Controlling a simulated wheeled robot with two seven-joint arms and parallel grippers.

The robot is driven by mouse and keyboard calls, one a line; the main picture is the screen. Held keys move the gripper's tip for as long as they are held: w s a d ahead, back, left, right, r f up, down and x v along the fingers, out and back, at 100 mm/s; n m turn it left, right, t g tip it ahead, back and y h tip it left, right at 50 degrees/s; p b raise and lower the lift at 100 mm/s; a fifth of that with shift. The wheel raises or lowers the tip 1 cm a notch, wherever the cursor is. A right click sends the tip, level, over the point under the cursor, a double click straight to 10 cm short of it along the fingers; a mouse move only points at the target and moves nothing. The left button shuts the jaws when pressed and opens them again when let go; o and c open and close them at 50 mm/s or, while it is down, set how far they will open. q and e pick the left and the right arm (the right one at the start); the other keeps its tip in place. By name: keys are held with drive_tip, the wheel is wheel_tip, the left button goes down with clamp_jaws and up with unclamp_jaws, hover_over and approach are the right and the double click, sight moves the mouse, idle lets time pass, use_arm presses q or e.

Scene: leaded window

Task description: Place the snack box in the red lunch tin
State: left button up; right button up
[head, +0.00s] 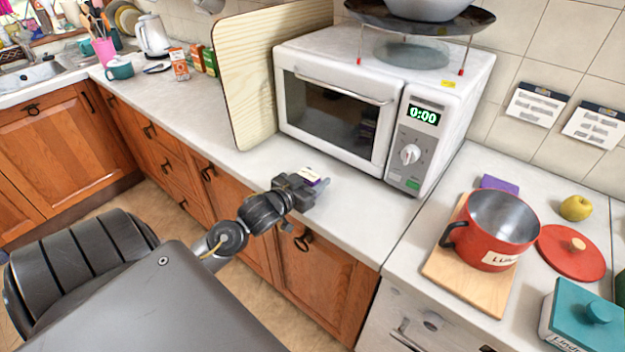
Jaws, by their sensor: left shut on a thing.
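The red lunch tin (484,252) is a round open metal pot with a dark handle and a cream label that reads "LUN" in part. It stands upright on a wooden board (463,287) at the right, and its visible grey inside looks empty. Its red lid (571,254) with a wooden knob lies beside it. My left gripper (316,186) is shut on a small cream and purple box, the snack box (310,175), at the counter's front edge before the microwave. The gripper hides much of the box. My right gripper is not in view.
A white microwave (345,105) stands behind my left gripper, with a tall wooden board (242,85) at its left. A purple item (499,184), a yellow apple (575,208) and a teal-lidded container (588,318) surround the tin. Counter between microwave and wooden board is clear.

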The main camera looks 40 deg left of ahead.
use_arm(q)
drive_tip(key=shift+s+f, duration=0.1)
drive_tip(key=shift+f, duration=0.1)
drive_tip(key=shift+f, duration=0.15)
drive_tip(key=o, duration=1)
drive_tip(key=shift+c, duration=0.2)
